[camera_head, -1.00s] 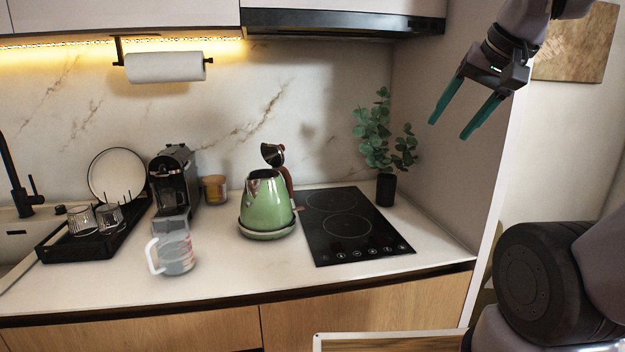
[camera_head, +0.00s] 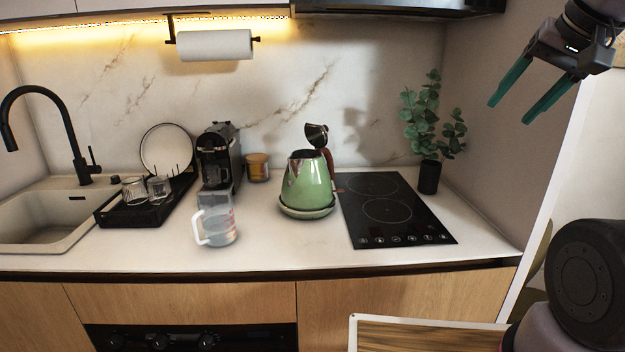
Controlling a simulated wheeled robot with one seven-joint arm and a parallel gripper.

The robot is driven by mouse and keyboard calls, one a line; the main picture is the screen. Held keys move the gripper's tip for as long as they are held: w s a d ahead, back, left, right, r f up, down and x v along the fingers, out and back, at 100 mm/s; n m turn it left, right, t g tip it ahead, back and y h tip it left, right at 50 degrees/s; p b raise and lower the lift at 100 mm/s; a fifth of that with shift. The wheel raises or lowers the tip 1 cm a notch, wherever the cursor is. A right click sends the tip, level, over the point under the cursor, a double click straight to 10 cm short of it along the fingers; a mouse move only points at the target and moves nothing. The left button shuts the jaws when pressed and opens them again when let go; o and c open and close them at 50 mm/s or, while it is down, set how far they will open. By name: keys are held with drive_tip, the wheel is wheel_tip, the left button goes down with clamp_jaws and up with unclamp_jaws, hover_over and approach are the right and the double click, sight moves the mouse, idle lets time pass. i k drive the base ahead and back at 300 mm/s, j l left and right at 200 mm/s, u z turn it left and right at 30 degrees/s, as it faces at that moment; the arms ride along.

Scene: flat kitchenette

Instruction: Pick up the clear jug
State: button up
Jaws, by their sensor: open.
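The clear jug (camera_head: 218,226) stands upright on the white counter, in front of the coffee machine. It has red measuring marks, and its white handle is on its left side. My gripper (camera_head: 517,98) is at the upper right, in front of the side wall. Its two teal fingers are apart with nothing between them. It is far to the right of the jug and well above the counter.
A green kettle (camera_head: 309,188) stands right of the jug. A coffee machine (camera_head: 218,158) is just behind it. A black hob (camera_head: 392,208), potted plant (camera_head: 428,177), dish rack (camera_head: 147,207) and sink (camera_head: 40,222) are around. The counter (camera_head: 270,250) before the kettle is clear.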

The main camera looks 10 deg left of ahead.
sight(216, 212)
drive_tip(key=k+j+u, duration=0.15)
drive_tip(key=j+u, duration=0.8)
drive_tip(key=k, duration=0.05)
